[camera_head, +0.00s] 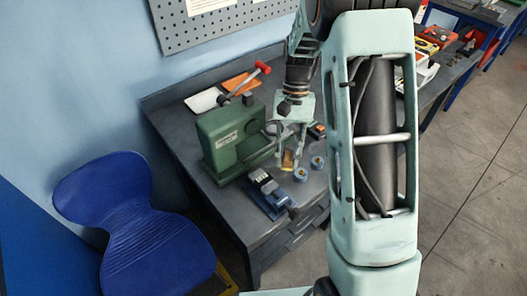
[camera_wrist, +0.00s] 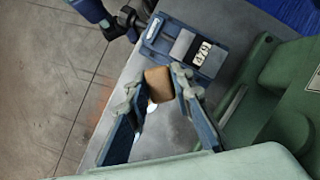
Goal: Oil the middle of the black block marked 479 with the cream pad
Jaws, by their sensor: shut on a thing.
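My gripper (camera_wrist: 159,88) is shut on a tan, cream-brown pad (camera_wrist: 158,82), which sits between the two fingertips in the wrist view. The block marked 479 (camera_wrist: 182,45) is dark grey to black, with a white number label, and sits in a blue vise (camera_wrist: 152,32) just beyond the pad. The pad appears apart from the block, though the height gap cannot be told. In the head view, my gripper (camera_head: 289,158) points down over the bench behind the vise (camera_head: 268,190), with the pad showing as a small tan patch between the fingers.
A green machine (camera_head: 225,140) stands close to the left of my gripper. Two small blue round containers (camera_head: 300,175) (camera_head: 317,162) are on the bench (camera_head: 250,228) to the right. A blue chair (camera_head: 135,220) stands left.

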